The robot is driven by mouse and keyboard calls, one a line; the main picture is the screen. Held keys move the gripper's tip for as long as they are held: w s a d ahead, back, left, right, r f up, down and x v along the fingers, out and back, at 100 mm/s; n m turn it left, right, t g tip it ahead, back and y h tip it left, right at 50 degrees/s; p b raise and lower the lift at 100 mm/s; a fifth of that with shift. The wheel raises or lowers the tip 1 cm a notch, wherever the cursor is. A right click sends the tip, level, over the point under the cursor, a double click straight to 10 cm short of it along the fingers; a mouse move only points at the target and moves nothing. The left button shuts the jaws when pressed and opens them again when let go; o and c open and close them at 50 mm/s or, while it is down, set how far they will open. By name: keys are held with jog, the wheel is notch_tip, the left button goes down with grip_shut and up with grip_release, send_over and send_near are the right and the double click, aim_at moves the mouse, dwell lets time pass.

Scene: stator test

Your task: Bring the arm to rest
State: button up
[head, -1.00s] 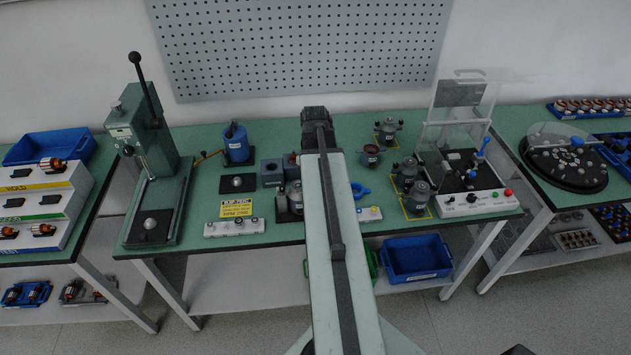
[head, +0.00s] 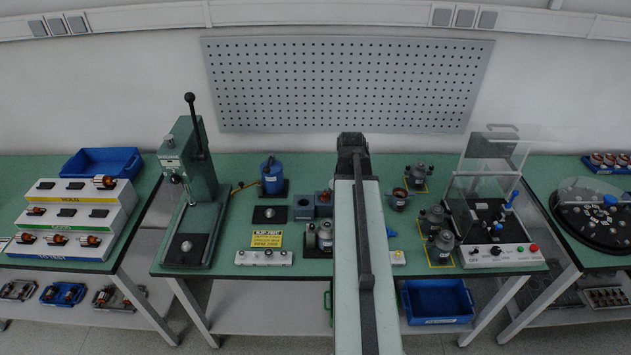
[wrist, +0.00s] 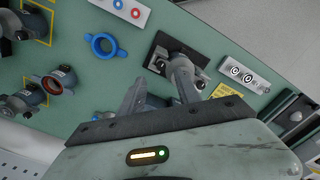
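My arm (head: 366,265) reaches forward from the bottom of the head view over the middle green bench (head: 225,250). Its far end is dark, and my gripper is hidden behind it there. In the wrist view my gripper (wrist: 158,72) shows two grey fingers standing apart with nothing held between them. The fingers are over the bench, with the right one overlapping a dark block with grey cylinders (wrist: 176,62). I cannot tell whether it touches the block. A blue ring (wrist: 116,51) lies on the bench to the left of the fingers.
A green lever press (head: 190,190) stands left of the arm. A clear-shielded test station (head: 490,225) and grey motor housings (head: 437,243) stand right. A blue bin (head: 438,300) sits below the bench. A pegboard (head: 345,85) hangs behind.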

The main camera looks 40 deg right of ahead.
jog(key=w+a+f+n+b, duration=0.2)
jog(key=w+a, duration=0.3)
jog(key=a, duration=0.5)
jog(key=w+a+f+n+b, duration=0.15)
jog(key=w+a, duration=0.35)
jog(key=a, duration=0.5)
jog(key=a+f+m+b, duration=0.1)
jog(key=a+m, duration=0.2)
jog(key=a, duration=1.5)
jog(key=shift+s+a, duration=0.15)
jog(key=shift+s, duration=0.1)
